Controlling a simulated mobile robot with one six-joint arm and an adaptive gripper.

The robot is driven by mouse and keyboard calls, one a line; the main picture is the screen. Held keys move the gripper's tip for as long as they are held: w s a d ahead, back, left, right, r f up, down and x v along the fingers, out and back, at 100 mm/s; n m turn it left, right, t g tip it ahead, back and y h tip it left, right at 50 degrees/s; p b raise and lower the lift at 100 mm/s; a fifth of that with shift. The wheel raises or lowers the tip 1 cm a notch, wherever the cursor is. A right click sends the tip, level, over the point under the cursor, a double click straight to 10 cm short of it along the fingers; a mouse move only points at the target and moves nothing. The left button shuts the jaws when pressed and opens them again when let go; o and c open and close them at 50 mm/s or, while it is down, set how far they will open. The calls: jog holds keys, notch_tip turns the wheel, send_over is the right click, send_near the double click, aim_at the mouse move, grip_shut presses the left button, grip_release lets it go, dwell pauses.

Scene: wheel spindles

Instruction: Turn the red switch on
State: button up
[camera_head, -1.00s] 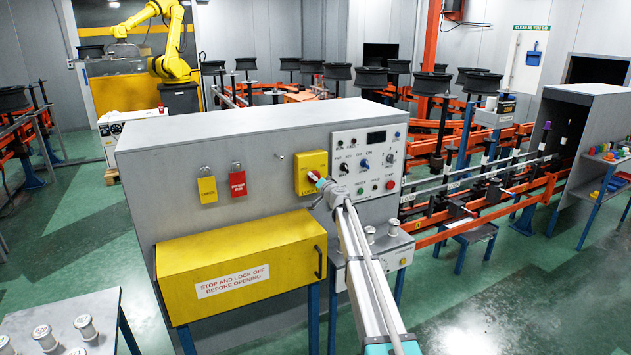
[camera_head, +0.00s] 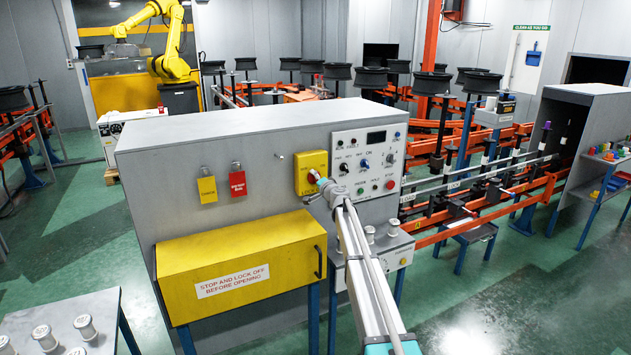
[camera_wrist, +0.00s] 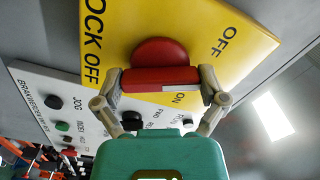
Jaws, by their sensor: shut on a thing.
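The red switch (camera_wrist: 160,78) is a round knob with a red bar across it, on a yellow plate (camera_wrist: 112,22). The plate is marked LOCK OFF, OFF and ON. My gripper (camera_wrist: 161,86) is shut on the red bar, one finger at each end. ON shows just below the bar in the wrist view, and OFF is up to the right. In the head view the switch (camera_head: 313,176) is partly hidden by my gripper (camera_head: 319,182). I cannot tell exactly which mark the switch points to.
A white button panel (camera_head: 369,160) is right of the yellow plate. A yellow tag (camera_head: 207,190) and a red tag (camera_head: 238,184) hang to the left. A yellow guard box (camera_head: 240,265) juts out below. Capped cylinders (camera_head: 393,227) stand on a small stand below right.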

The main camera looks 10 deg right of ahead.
jog(key=m, duration=1.4)
dwell(0.5)
jog(key=o, duration=0.8)
jog(key=shift+s, duration=0.1)
jog(key=v, duration=1.2)
